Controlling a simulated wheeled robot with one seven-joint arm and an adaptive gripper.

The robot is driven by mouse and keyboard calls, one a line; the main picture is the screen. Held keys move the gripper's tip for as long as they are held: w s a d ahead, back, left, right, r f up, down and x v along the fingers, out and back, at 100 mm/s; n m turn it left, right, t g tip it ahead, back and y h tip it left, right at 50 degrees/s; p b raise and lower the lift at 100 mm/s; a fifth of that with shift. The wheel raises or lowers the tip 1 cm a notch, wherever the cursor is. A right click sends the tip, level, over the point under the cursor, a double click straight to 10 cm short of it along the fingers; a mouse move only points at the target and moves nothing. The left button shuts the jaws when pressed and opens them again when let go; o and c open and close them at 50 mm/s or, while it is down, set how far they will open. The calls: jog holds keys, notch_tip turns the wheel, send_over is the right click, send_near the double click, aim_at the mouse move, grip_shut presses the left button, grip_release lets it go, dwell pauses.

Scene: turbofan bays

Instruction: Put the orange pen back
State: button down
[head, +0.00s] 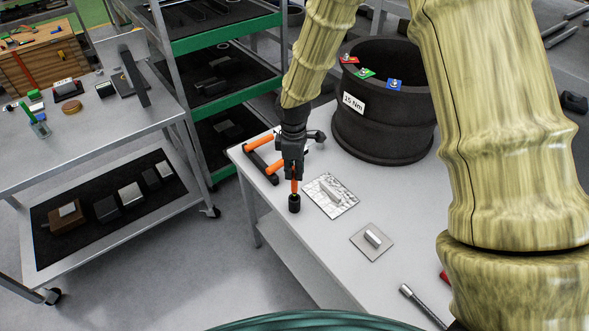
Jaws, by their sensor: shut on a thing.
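My gripper (293,176) points down over the white table, shut on a slim orange thing that looks like the orange pen (294,187). Its lower part shows below the fingers, and its upper part is hidden by the gripper. A small black cylinder (294,203) is directly under the pen, at the table's left edge. I cannot tell whether the pen stands in the cylinder, touches it or is joined to it. On the grey bench at far left, a clear cup (40,129) holds a green pen (27,111).
Orange handles (258,143) on a black frame lie behind my gripper. A crinkled silver sheet (330,196) and a plate with a metal cylinder (372,239) lie to the right. A big black drum (385,125) stands behind. A floor gap separates the table (310,240) from the grey bench (105,125).

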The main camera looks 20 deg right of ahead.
aim_at(294, 185)
jog(key=shift+f+b, duration=1.55)
jog(key=shift+f, duration=2.05)
dwell(2.7)
jog(key=c, duration=1.3)
grip_release()
notch_tip(294, 185, up, 12)
